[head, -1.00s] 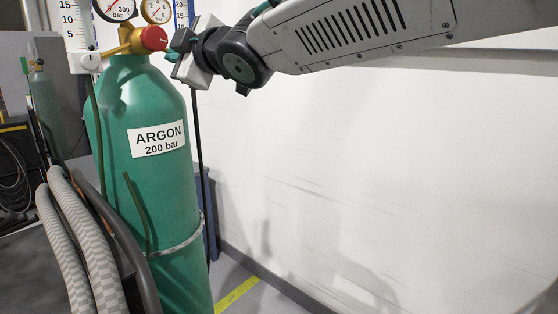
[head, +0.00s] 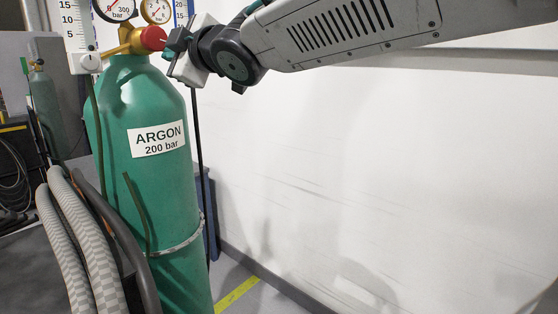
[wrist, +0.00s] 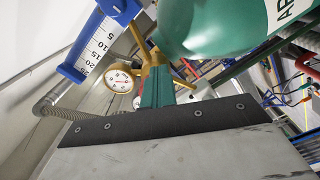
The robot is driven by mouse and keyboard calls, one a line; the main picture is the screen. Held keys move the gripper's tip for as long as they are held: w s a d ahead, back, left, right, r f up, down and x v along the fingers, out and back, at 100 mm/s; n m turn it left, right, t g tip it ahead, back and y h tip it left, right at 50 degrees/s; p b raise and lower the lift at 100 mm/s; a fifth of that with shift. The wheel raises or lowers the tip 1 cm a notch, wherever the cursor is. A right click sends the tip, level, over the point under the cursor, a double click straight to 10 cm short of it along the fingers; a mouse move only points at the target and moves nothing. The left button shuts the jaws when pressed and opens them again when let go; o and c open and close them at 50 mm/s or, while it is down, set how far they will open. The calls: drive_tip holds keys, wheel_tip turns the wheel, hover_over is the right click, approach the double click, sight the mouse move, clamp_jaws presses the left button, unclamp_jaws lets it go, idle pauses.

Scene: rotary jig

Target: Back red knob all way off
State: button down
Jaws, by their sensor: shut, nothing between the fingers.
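The red knob (head: 153,38) sits on the right side of the brass valve (head: 128,45), on top of the green argon cylinder (head: 160,185). My gripper (head: 171,45) is just right of the knob, with its teal fingertips at or very near the knob's right face; I cannot tell whether they touch. The fingers also show in the wrist view (wrist: 157,86), drawn together, with nothing seen between them. The brass valve (wrist: 147,48) shows beyond them there.
A pressure gauge (head: 114,8) and a smaller gauge (head: 157,10) stand above the valve. A white-scaled flow tube (head: 76,35) is to the left, and a blue-edged scale (head: 181,14) stands behind the gripper. Grey hoses (head: 62,240) run down in front. A white wall (head: 380,180) lies right.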

drive_tip(key=shift+w+d+r, duration=0.1)
drive_tip(key=shift+d+r, duration=0.05)
drive_tip(key=shift+r, duration=0.2)
drive_tip(key=shift+w+d+r, duration=0.25)
drive_tip(key=shift+w+r, duration=0.1)
drive_tip(key=shift+r, duration=0.65)
idle(0.3)
drive_tip(key=shift+w+d, duration=0.15)
drive_tip(key=v, duration=0.6)
drive_tip(key=shift+w+d, duration=0.2)
drive_tip(key=shift+f, duration=0.15)
